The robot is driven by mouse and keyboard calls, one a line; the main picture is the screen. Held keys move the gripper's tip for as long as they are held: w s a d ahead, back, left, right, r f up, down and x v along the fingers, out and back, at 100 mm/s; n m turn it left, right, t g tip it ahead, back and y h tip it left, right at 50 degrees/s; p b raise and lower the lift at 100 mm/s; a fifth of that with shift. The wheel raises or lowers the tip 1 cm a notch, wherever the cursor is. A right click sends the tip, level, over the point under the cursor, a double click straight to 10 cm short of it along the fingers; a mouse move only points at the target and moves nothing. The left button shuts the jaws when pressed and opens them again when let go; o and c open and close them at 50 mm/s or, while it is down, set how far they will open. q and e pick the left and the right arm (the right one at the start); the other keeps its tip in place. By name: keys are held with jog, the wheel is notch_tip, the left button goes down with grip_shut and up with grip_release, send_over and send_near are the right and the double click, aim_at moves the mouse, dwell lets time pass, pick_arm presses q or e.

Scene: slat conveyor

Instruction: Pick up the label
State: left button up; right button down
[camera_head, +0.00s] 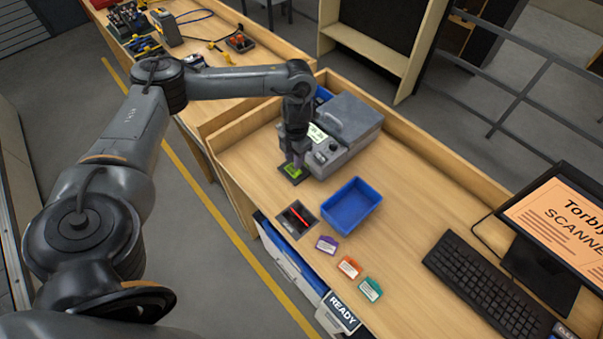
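My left gripper (295,160) points down over a small dark pad with a bright green patch (293,171), beside the grey machine on the bench. Its fingertips are at or just above the green patch; I cannot tell whether they touch it, or whether they are open or shut. The fingers partly hide the patch. Three small label-like cards lie on the bench front: a purple one (326,244), an orange one (349,267) and a teal one (370,289). I cannot tell which item is the label. My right gripper is not in view.
The grey machine (345,130) stands close right of the gripper. A blue tray (352,206) and a dark square with a red item (298,218) lie nearer. A keyboard (490,285) and monitor (560,220) are at right. Wooden rims edge the bench.

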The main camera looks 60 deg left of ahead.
pick_arm(q)
jog(key=w+r, duration=0.1)
jog(key=w, duration=0.1)
jog(key=b, duration=0.4)
send_over(299, 171)
jog(key=shift+t, duration=0.4)
jog(key=f, duration=0.4)
jog(key=shift+w+f, duration=0.15)
jog(key=shift+w, duration=0.1)
jog(key=f+b, duration=0.2)
jog(key=f, duration=0.1)
jog(key=shift+s+f, duration=0.3)
jog(key=shift+s, duration=0.1)
jog(key=shift+f, duration=0.25)
jog(key=shift+w+f, duration=0.1)
jog(key=shift+f, duration=0.4)
jog(key=shift+c, duration=0.3)
grip_shut()
